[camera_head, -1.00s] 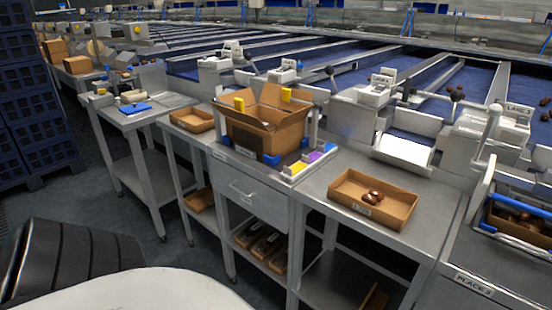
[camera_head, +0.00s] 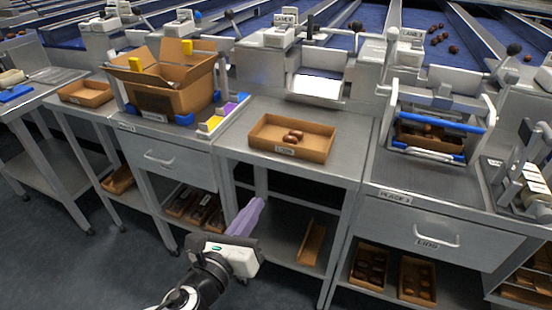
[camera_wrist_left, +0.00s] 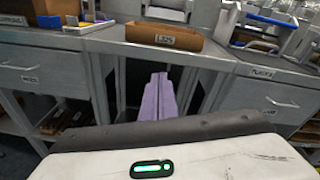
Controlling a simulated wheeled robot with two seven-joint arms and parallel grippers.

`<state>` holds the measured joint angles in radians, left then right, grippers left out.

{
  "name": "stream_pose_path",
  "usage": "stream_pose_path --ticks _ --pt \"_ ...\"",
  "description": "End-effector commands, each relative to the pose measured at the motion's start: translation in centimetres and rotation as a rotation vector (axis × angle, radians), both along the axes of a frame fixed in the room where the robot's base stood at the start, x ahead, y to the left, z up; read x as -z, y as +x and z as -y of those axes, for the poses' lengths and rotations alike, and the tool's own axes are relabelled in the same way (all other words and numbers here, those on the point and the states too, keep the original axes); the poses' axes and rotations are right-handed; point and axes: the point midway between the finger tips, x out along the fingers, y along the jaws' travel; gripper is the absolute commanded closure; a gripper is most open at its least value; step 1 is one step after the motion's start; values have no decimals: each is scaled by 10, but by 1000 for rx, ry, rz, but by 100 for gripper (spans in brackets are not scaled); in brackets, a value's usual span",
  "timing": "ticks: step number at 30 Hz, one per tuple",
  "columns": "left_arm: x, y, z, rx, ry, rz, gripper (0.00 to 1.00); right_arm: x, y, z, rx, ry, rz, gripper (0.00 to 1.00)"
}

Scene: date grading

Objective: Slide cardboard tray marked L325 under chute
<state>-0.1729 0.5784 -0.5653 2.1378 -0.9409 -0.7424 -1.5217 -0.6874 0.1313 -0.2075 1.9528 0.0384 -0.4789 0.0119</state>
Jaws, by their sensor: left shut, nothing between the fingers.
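A shallow brown cardboard tray (camera_head: 318,150) with a label on its front wall sits on the middle steel table, with a few brown dates in it. In the left wrist view the tray (camera_wrist_left: 140,36) shows its label, which seems to read L325. A metal chute (camera_head: 318,86) with a bright white surface stands behind the tray, which is apart from it. My left gripper (camera_head: 258,204) has purple fingers and is shut and empty, in front of the table and below its top. The fingers also show in the left wrist view (camera_wrist_left: 161,80). My right gripper is not in view.
A large open carton (camera_head: 165,98) stands on the left table, with blue and yellow blocks near it. Another tray (camera_head: 86,92) lies further left. A blue-barred frame (camera_head: 430,122) holds a tray at right. Bare tabletop (camera_head: 240,125) surrounds the tray.

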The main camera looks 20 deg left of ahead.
Motion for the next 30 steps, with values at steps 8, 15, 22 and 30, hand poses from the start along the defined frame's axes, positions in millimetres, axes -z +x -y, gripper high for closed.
stream_pose_path --ticks 8,15,22,30 --pt "-38 15 -1 17 297 126 100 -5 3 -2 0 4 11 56" --pt "-39 59 0 15 294 126 100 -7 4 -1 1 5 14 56" --pt "-38 108 1 16 291 125 100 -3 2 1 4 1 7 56" --pt "-36 142 2 17 290 122 100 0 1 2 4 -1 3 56"
